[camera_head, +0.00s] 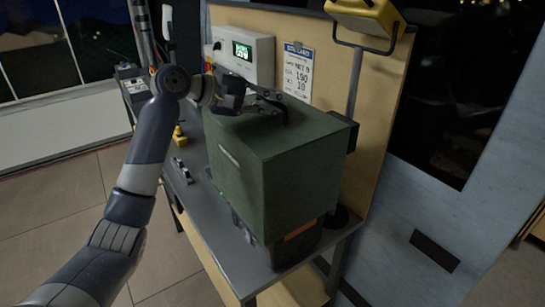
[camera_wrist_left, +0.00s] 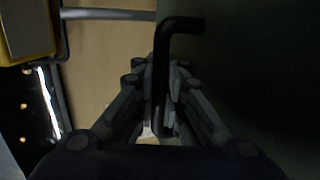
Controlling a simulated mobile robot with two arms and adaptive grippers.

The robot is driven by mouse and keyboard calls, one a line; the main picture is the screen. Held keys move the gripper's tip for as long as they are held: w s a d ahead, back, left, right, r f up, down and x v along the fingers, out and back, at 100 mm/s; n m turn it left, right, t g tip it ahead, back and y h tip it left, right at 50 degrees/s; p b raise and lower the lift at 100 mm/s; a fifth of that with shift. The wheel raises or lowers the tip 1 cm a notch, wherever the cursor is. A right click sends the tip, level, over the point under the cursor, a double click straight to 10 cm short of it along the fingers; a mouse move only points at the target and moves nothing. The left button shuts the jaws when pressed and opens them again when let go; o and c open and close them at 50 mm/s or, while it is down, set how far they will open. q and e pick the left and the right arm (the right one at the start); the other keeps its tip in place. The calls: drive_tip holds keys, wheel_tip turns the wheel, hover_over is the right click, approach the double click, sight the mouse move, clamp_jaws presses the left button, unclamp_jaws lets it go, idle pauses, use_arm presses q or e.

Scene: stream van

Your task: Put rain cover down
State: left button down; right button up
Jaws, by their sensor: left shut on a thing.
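The rain cover (camera_head: 285,175) is a dark green box with a small pale label on its front. It is over a dark unit (camera_head: 290,245) with an orange patch on the grey bench, and the unit's lower part shows beneath the cover's edge. My left gripper (camera_head: 270,104) is at the top of the cover, shut on its black handle. In the left wrist view, the fingers (camera_wrist_left: 168,100) close around the bent black handle (camera_wrist_left: 182,25), with the dark green cover (camera_wrist_left: 260,70) beside them. I cannot tell whether the cover rests on anything. My right gripper is out of view.
The grey bench (camera_head: 205,215) has small yellow and grey items at its left edge. A white box with a green display (camera_head: 243,52), a paper sheet (camera_head: 298,70) and a yellow lamp (camera_head: 365,15) are at the wooden back panel (camera_head: 385,75). Tiled floor lies left.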

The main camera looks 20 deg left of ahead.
use_arm(q)
drive_tip(key=shift+f+p, duration=0.95)
drive_tip(key=shift+f, duration=6.65)
drive_tip(key=shift+f, duration=0.4)
drive_tip(key=c, duration=2.1)
unclamp_jaws()
drive_tip(key=shift+f, duration=0.2)
drive_tip(key=o, duration=0.4)
drive_tip(key=shift+o, duration=0.2)
drive_tip(key=shift+s, duration=0.1)
drive_tip(key=shift+r, duration=0.1)
